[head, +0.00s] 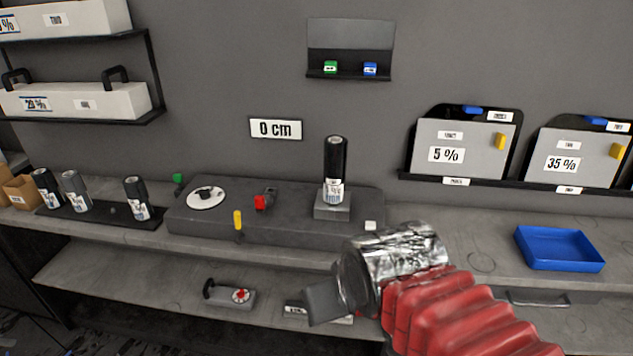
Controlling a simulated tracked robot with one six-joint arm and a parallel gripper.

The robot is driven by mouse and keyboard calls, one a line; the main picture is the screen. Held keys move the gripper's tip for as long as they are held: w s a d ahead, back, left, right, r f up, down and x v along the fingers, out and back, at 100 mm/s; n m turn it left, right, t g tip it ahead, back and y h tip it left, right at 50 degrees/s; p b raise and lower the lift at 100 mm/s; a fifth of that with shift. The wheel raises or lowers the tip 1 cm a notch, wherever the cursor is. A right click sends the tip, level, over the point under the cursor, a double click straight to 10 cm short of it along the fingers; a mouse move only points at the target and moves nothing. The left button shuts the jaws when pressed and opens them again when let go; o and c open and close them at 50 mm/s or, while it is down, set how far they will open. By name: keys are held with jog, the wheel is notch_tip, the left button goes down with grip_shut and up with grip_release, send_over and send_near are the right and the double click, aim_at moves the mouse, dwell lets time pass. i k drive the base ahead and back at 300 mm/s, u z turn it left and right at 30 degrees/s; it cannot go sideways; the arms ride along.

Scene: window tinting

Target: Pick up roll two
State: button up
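Three rolls stand upright on a black tray (95,213) at the left of the bench: a dark one (46,187), a greyer one (74,189) and another dark one (137,197). There is a gap between the last two. A taller black roll (336,160) stands upright on a small grey block on the machine. The roll labels are too small to read, so I cannot tell which is roll two. My gripper (318,303) is low in front of the bench, right of centre, apart from all the rolls. I cannot see whether its fingers are parted.
The dark machine (290,220) carries a white disc (206,198), a red part (265,200) and a yellow lever (238,220). A "0 cm" sign (275,128) hangs above it. A blue tray (558,248) sits at the right. A handled tool (230,294) lies on the lower shelf.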

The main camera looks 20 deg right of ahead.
aim_at(335, 146)
jog(key=u, duration=0.4)
jog(key=k, duration=0.55)
jog(key=u, duration=0.75)
jog(key=k, duration=0.45)
jog(key=u, duration=0.25)
jog(key=i, duration=1.45)
jog(key=z, duration=0.75)
jog(key=i, duration=0.6)
jog(key=z, duration=0.7)
jog(key=i, duration=0.55)
jog(key=z, duration=0.25)
